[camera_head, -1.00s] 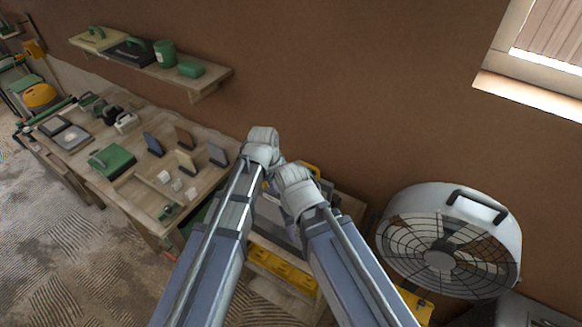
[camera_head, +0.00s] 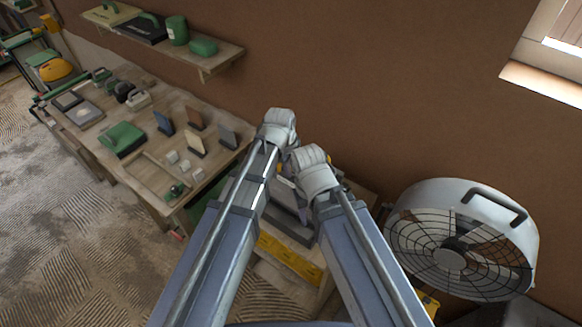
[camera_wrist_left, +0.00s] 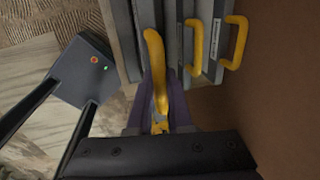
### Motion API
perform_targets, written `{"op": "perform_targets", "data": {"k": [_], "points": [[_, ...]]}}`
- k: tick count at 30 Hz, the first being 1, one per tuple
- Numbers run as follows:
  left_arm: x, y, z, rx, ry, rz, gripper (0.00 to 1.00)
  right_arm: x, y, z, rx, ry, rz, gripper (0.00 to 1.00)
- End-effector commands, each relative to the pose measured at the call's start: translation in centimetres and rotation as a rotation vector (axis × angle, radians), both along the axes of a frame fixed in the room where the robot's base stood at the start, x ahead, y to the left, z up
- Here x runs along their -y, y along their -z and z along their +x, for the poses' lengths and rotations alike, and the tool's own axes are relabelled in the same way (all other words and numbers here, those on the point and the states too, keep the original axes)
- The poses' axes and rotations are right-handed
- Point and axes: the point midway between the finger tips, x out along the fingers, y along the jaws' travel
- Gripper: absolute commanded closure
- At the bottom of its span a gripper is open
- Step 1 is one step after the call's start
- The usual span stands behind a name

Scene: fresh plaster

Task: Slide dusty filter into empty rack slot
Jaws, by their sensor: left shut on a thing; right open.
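My left gripper (camera_wrist_left: 160,120) is shut on the yellow handle (camera_wrist_left: 155,65) of a grey filter (camera_wrist_left: 146,15). Two more yellow handles (camera_wrist_left: 194,42) (camera_wrist_left: 235,42) stand to its right on upright grey slabs, side by side in the rack (camera_wrist_left: 122,40). I cannot tell how deep the held filter sits, or see dust on it. In the head view, the left wrist is just above the right wrist; both hide their fingertips. My right gripper (camera_head: 312,172) is open, and I see nothing held in it. Grey slabs (camera_head: 285,195) show between my arms.
A white drum fan (camera_head: 465,235) stands close at the right. A workbench (camera_head: 150,190) with several blocks and tools is at the left, below a wall shelf (camera_head: 215,57). A yellow strip (camera_head: 290,262) runs below the slabs. A brown wall closes the back.

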Motion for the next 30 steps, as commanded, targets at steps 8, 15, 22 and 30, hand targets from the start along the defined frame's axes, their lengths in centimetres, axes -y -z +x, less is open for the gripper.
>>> {"op": "perform_targets", "data": {"k": [8, 15, 22, 30], "points": [[0.0, 1.9, 0.0, 0.0, 0.0, 0.0, 1.0, 0.0, 1.9, 0.0, 0.0, -0.002, -0.001, 0.5], [0.0, 3.3, 0.0, 0.0, 0.0, 0.0, 1.0, 0.0, 3.3, 0.0, 0.0, -0.005, -0.001, 0.5], [0.0, 4.6, 0.0, 0.0, 0.0, 0.0, 1.0, 0.0, 4.6, 0.0, 0.0, -0.008, -0.002, 0.5], [0.0, 6.1, 0.0, 0.0, 0.0, 0.0, 1.0, 0.0, 6.1, 0.0, -0.001, -0.012, -0.002, 0.5]]}}
